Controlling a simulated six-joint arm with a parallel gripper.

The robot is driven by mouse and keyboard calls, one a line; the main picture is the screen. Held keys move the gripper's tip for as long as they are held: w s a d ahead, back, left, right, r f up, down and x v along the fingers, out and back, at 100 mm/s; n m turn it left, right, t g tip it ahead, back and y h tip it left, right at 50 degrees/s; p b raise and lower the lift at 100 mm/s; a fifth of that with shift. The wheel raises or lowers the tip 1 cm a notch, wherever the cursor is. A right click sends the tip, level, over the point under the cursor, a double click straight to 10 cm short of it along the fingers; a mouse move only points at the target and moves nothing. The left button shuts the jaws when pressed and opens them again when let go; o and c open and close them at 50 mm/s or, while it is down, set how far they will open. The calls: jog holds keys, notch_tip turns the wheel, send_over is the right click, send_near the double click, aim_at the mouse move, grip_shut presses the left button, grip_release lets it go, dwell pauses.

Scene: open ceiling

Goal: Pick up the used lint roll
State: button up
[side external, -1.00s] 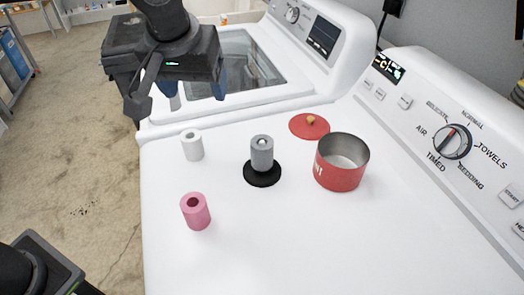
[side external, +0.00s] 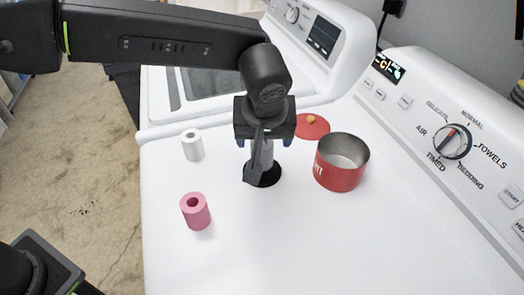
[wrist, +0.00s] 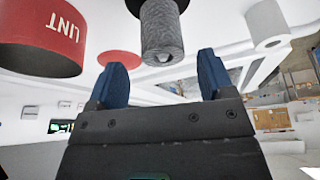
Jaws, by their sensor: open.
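The grey, fuzzy-looking lint roll (side external: 265,155) stands upright on a round black base (side external: 268,178) on the dryer top. In the side view my gripper (side external: 265,141) is over it and hides its upper part. In the wrist view the grey roll (wrist: 161,38) shows between and just beyond my two blue fingertips (wrist: 164,78). The fingers are open with nothing between them, and I see a gap between them and the roll.
A white roll (side external: 192,145) and a pink roll (side external: 195,211) stand to the left. A red open tin marked LINT (side external: 341,178) stands close on the right, with its red lid (side external: 312,131) lying behind. The front of the white dryer top (side external: 300,250) is clear.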

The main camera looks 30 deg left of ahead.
aim_at(262, 147)
jog(key=shift+x, duration=2.7)
jog(key=shift+a, duration=0.15)
jog(key=shift+c, duration=0.4)
jog(key=c, duration=0.9)
